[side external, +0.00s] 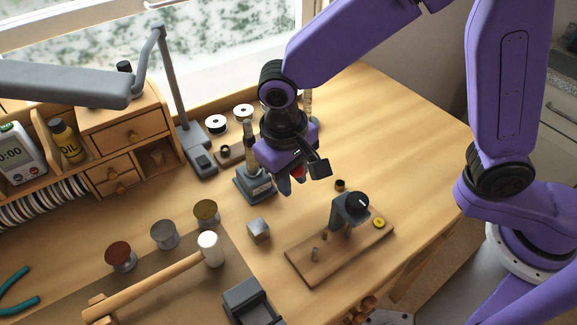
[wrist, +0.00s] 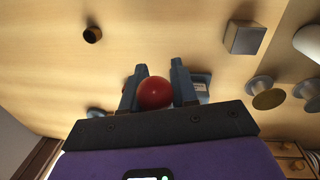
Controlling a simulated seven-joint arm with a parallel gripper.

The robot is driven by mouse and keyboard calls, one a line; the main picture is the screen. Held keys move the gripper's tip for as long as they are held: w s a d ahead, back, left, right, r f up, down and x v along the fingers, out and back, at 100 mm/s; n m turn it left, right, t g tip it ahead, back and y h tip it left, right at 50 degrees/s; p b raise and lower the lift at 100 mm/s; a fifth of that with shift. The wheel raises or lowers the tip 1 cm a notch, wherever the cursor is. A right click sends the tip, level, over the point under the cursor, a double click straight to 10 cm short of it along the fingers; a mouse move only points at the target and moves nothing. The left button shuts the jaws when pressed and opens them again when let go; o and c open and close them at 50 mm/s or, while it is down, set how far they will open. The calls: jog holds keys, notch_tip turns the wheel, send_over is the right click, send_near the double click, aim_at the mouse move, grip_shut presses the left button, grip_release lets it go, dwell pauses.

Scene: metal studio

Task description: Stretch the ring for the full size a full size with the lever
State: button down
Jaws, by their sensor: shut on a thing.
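My gripper (side external: 291,184) is shut on a round red knob (side external: 297,172), which I take to be the end of the lever. In the wrist view the red knob (wrist: 155,93) sits between the two fingers of my gripper (wrist: 157,88). The grey stretcher (side external: 254,187) stands just left of my gripper, with an upright post (side external: 249,140) and a pale label on its base. Part of its base (wrist: 201,86) shows behind the right finger in the wrist view. The lever's arm is hidden by my gripper, and I cannot make out a ring on the post.
A wooden board (side external: 306,269) with a grey black-knobbed device (side external: 348,210) lies to the right. A metal block (side external: 258,230), a mallet (side external: 210,248) and several spools (side external: 164,235) are in front. A small dark cup (side external: 340,185) stands right. The back right bench is clear.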

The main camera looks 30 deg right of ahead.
aim_at(296, 203)
jog(key=shift+s+f, duration=0.4)
jog(key=shift+f, duration=0.4)
jog(key=shift+s+f, duration=0.35)
jog(key=shift+f, duration=0.45)
jog(key=shift+w, duration=0.2)
dwell(1.0)
jog(key=c, duration=1)
grip_release()
jog(key=shift+o, duration=0.2)
notch_tip(296, 203, up, 17)
jog(key=a, duration=0.2)
jog(key=shift+s+r, duration=0.15)
jog(key=shift+s, duration=0.05)
jog(key=shift+a, duration=0.1)
